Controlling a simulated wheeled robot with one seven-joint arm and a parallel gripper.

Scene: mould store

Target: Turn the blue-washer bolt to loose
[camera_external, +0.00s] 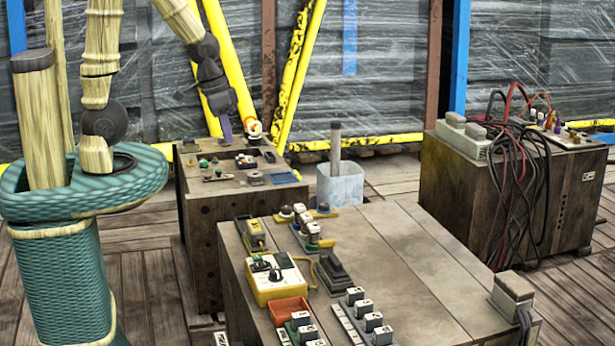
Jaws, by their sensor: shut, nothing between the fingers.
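My gripper (227,139) points down over the back part of the dark wooden cabinet (245,245) at the left of the picture. It is shut and looks empty, and its tips are just above small fittings on the cabinet's top. I cannot tell whether it touches any of them. Small parts lie around it, among them a green knob (203,163) and a white-and-dark block (245,161). I cannot pick out the blue-washer bolt or its washer at this size, nor which way any bolt is turned.
A nearer bench (415,265) holds a yellow meter box (276,281), a red tray (287,309) and several switch-like blocks. A pale bin (340,185) with an upright post stands behind it. A cabinet with hanging cables (515,150) is at right.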

